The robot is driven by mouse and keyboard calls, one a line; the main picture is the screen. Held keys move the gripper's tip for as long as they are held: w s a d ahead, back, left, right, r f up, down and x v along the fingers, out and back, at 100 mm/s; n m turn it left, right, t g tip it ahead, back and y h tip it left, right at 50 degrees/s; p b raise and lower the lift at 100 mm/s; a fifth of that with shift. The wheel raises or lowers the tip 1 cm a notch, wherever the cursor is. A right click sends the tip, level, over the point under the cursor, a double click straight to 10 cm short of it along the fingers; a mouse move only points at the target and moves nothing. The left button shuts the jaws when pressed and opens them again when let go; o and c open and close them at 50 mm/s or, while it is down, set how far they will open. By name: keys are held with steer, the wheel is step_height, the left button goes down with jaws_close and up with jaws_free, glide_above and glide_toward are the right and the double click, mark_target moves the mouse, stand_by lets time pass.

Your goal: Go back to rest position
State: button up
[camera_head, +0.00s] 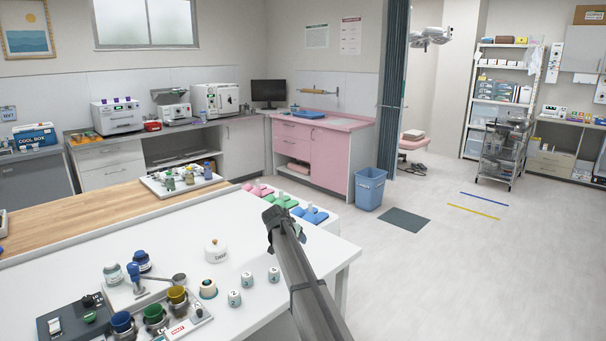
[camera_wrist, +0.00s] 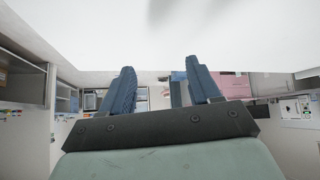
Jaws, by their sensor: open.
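My gripper (camera_wrist: 158,90) is open in the wrist view, with its two dark blue fingers apart and nothing between them. The wrist view looks upside down across the room. In the head view my dark arm rises from the bottom edge, and its end (camera_head: 278,218) is above the right part of the white table (camera_head: 200,262). The fingers are hard to make out there. The arm hides part of the table's right edge.
On the table are a white lidded jar (camera_head: 215,251), several small numbered cups (camera_head: 247,279), and a tray with blue, green and yellow cups (camera_head: 155,316). Pink, green and blue items (camera_head: 285,201) lie behind the arm. The floor (camera_head: 450,270) at right is clear.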

steer(key=s+d+f+m+t+h, duration=0.15)
steer(key=d+f, duration=0.25)
steer(key=d, duration=0.9)
steer(key=s+d+f+m+t+h, duration=0.1)
steer(key=s+d+f+m, duration=0.15)
steer(key=d, duration=1.15)
steer(key=s+f+n+g+y, duration=0.3)
steer(key=s+f+g, duration=0.5)
steer(key=s+f, duration=2.4)
steer(key=s+a+f+n+g+y, duration=0.1)
steer(key=s+a+f+g, duration=0.1)
steer(key=s, duration=1.1)
steer(key=s+a+f+n+g+y, duration=0.1)
steer(key=s+a+f+n+g, duration=0.1)
steer(key=s, duration=1.1)
steer(key=s+a+f+n+g+y, duration=0.1)
steer(key=s+f+g, duration=0.3)
steer(key=s, duration=0.9)
steer(key=shift+s+a+f+n+g, duration=0.35)
steer(key=shift+a+f+n, duration=0.15)
steer(key=shift+a+n, duration=0.25)
